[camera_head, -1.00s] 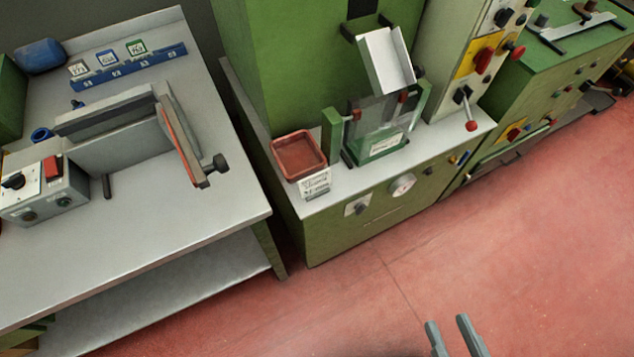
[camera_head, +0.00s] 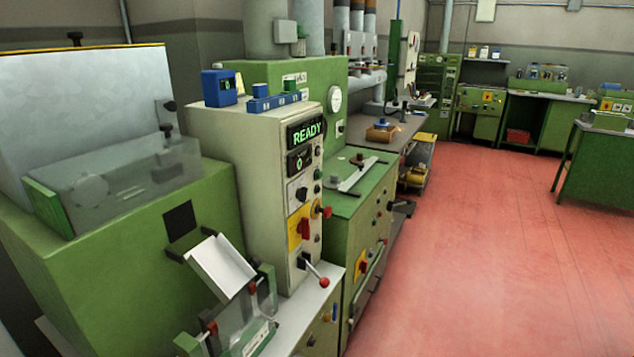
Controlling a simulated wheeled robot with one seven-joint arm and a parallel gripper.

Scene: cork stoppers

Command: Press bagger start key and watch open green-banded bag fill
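The bagger's cream control column (camera_head: 255,190) stands in the middle left. Its upper display (camera_head: 307,131) reads READY in green, and a smaller display (camera_head: 299,161) below seems to show 0. Below are small buttons, a black knob (camera_head: 301,194) and a red switch on a yellow plate (camera_head: 300,228). I cannot tell which button is the start key. A pale chute (camera_head: 222,265) tilts down over the clear bag (camera_head: 236,318), held between red-tipped clamps. Its green band (camera_head: 258,341) shows near the bottom edge; the bag's contents are unclear. My gripper is out of view.
A red-balled lever (camera_head: 322,281) sticks out below the panel. A green hopper machine (camera_head: 130,235) fills the left. A green bench (camera_head: 365,190) stands right of the column. Open red floor (camera_head: 480,260) lies to the right.

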